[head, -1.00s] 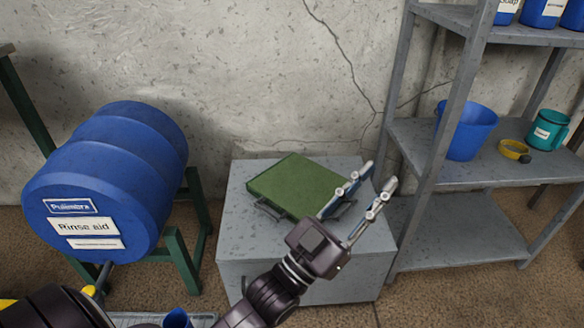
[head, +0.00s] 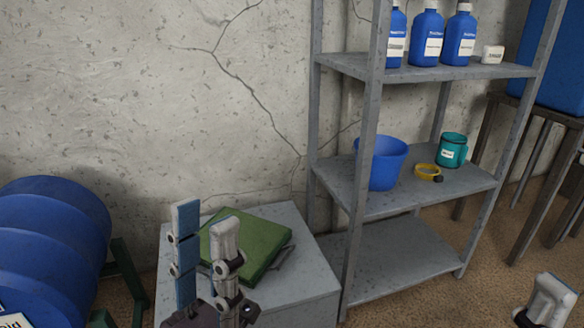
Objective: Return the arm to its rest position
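My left gripper (head: 206,222) stands upright at the bottom, left of centre, with its fingers apart and nothing between them. It overlaps the view of a green case (head: 254,243) with dark handles, which lies flat on a grey cabinet (head: 312,278). The gap between gripper and case is hard to judge. A small part of my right gripper (head: 548,302) shows at the bottom right corner. The rest of it is cut off, so its opening is hidden.
A grey shelf rack (head: 365,160) stands right of the cabinet, holding a blue bucket (head: 385,165), a teal mug (head: 452,151), a yellow tape roll (head: 427,171) and blue bottles (head: 427,40). A blue barrel (head: 55,240) is at left. A dark table (head: 540,125) stands at right.

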